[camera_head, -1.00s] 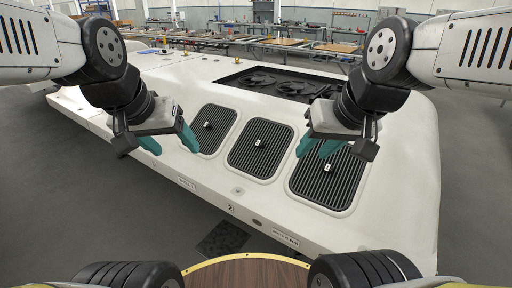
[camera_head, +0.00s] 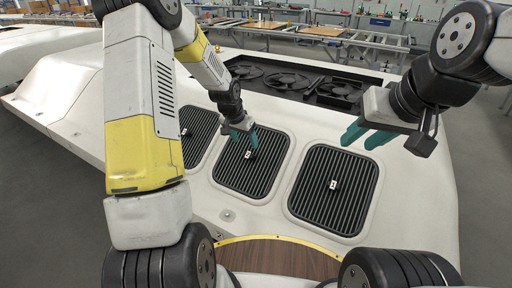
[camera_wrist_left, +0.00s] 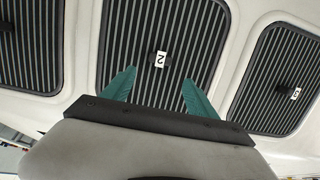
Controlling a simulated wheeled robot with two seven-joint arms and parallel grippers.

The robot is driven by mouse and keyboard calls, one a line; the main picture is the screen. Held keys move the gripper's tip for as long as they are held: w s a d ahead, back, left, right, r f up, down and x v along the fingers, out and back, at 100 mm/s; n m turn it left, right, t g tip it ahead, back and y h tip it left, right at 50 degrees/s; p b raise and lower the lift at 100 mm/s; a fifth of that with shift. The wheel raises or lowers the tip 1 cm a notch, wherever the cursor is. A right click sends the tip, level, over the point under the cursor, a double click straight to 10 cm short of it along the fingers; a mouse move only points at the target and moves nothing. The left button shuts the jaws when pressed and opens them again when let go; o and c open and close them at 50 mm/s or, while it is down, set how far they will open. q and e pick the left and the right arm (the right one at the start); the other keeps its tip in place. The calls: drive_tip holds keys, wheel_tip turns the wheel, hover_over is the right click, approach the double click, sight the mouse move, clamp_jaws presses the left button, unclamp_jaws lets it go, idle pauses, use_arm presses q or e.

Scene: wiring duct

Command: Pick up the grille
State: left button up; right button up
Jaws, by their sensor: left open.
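Three dark ribbed grilles lie in the white panel. The middle grille (camera_head: 243,177) has a small handle with a tag marked 2, and it shows large in the left wrist view (camera_wrist_left: 185,82). My left gripper (camera_head: 246,137) is over the middle grille, its green fingers apart around the handle's position in the picture. In the left wrist view the open fingers (camera_wrist_left: 158,88) sit on either side of the tag, with nothing between them. I cannot tell their height above the handle. My right gripper (camera_head: 366,135) hangs above the right grille's far edge, its green fingers apart and empty.
The right grille (camera_head: 333,200) and the partly hidden left grille (camera_head: 197,125) flank the middle one. A recess with black fans (camera_head: 290,82) lies behind them. The white panel (camera_head: 420,215) is bare on the right. Workbenches stand in the background.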

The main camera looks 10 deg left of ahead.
sight(249, 151)
use_arm(q)
drive_tip(key=x, duration=0.8)
drive_tip(key=shift+s+f, duration=0.1)
drive_tip(key=shift+s, duration=0.05)
drive_tip(key=c, duration=1.3)
drive_tip(key=shift+r, duration=0.9)
wheel_tip(249, 151, up, 3)
drive_tip(key=shift+f, duration=0.2)
clamp_jaws()
drive_tip(key=s+d, duration=0.9)
drive_tip(key=s, duration=0.4)
drive_tip(key=shift+r, duration=0.4)
drive_tip(key=shift+s+d, duration=0.1)
drive_tip(key=shift+s+v, duration=0.15)
drive_tip(key=shift+v, duration=0.75)
drive_tip(key=shift+s+v, duration=0.2)
drive_tip(key=shift+v, duration=0.75)
